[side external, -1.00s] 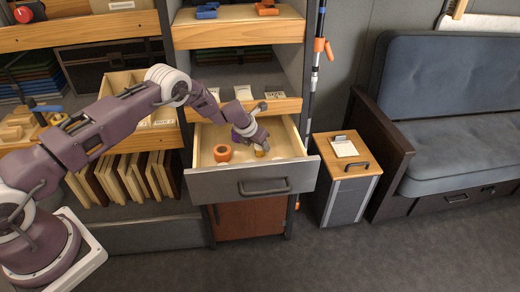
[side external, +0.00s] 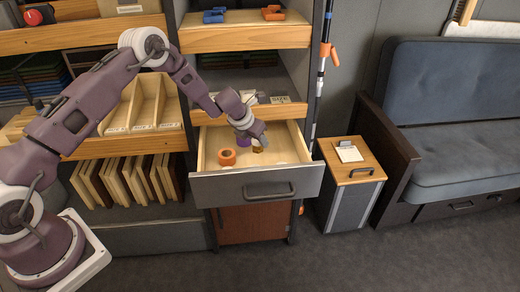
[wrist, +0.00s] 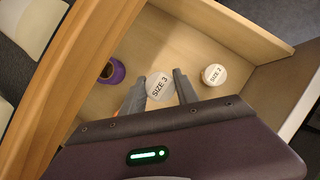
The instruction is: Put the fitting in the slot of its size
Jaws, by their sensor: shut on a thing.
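My gripper (wrist: 160,85) is shut on a fitting (wrist: 159,87) whose round pale top reads SIZE 3, with one finger on each side of it. In the side external view my gripper (side external: 259,142) points down into the open drawer, and a brownish-yellow part of the held fitting (side external: 258,150) shows below it. Another fitting, with a SIZE 2 top (wrist: 214,75), stands in the drawer to the right. A purple ring-shaped piece (wrist: 112,71) is to the left. An orange ring-shaped piece (side external: 227,157) sits in the drawer, mostly hidden in the wrist view.
The drawer (side external: 203,163) is pulled out, with wooden walls around my gripper. Open wooden compartments (side external: 147,105) with labels are to the left. A small cabinet (side external: 351,185) stands right of the drawer.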

